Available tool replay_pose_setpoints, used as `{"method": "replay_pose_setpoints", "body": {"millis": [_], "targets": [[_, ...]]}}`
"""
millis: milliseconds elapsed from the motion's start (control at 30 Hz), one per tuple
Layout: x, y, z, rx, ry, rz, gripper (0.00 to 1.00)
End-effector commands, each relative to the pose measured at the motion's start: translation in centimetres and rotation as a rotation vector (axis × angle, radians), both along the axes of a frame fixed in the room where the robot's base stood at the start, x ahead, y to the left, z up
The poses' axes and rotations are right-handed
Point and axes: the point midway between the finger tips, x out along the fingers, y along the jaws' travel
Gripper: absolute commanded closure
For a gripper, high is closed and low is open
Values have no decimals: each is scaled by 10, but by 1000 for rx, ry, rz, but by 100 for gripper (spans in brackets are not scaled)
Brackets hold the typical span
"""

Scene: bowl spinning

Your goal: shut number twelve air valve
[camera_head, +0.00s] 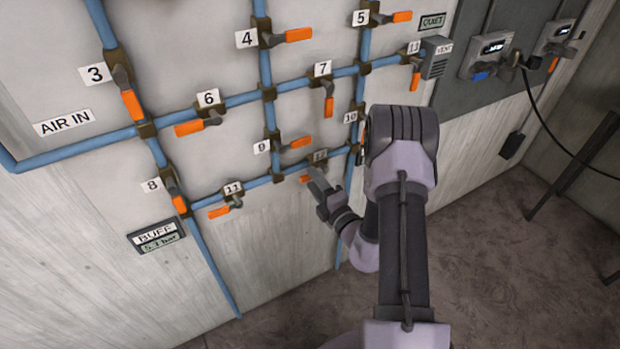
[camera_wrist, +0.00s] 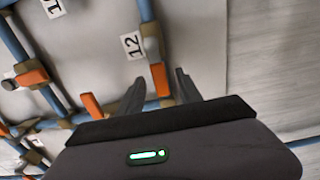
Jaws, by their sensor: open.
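The number twelve valve (camera_head: 318,166) sits on the lower blue pipe, under its small label. Its orange handle (camera_head: 306,179) points left and looks in line with the pipe. In the wrist view the label 12 (camera_wrist: 132,46) is left of the valve, and the orange handle (camera_wrist: 160,80) lies between my fingertips. My gripper (camera_head: 318,184) is open in front of the valve and partly covers it. In the wrist view my gripper (camera_wrist: 158,88) has one finger on each side of the handle, with gaps showing. Contact cannot be told.
Valve 9's handle (camera_head: 298,142) is close above, and valve 11 (camera_head: 232,195) is to the left on the same pipe. Valve 10's label (camera_head: 351,117) is at the upper right, partly behind my arm. A BUFF gauge (camera_head: 158,240) reads about 5.1 bar.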

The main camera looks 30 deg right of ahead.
Motion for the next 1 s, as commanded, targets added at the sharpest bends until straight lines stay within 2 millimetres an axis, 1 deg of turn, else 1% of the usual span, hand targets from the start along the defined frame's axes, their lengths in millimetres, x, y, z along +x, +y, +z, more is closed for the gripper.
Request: {"method": "replay_pose_setpoints", "body": {"millis": [33,100,200,467,500,667,700,1000], "targets": [[8,1,-1,-4,-2,3,58],[17,1,-1,-3,-1,2,58],[25,1,0,-2,0,1,58],[27,1,0,0,1,1,58],[27,1,0,0,1,1,60],[27,1,0,-1,1,1,92],[27,1,0,-1,1,1,99],[27,1,0,-1,1,1,100]]}}
